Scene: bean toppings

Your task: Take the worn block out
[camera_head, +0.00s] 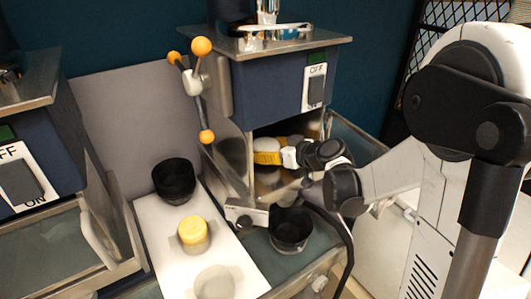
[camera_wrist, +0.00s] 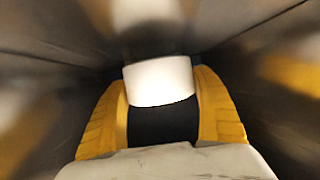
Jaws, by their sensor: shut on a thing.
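My gripper (camera_head: 268,157) is inside the open front bay of the blue and steel machine (camera_head: 275,88). In the wrist view, its two yellow fingers (camera_wrist: 160,100) are closed around a white, round-sided block (camera_wrist: 158,80). A dark area shows below the white part, between the fingers; I cannot tell whether it belongs to the block. The head view shows a pale shape by the fingertips, partly hidden by the gripper. Wear on the block's surface cannot be made out.
Steel walls enclose the gripper closely. A black cup (camera_head: 290,229) stands below the bay, near my arm. A white board (camera_head: 170,235) to the left carries another black cup (camera_head: 174,181), a yellow-topped jar (camera_head: 194,235) and a pale round item (camera_head: 214,283). A lever with orange knobs (camera_head: 201,47) stands at the machine's left.

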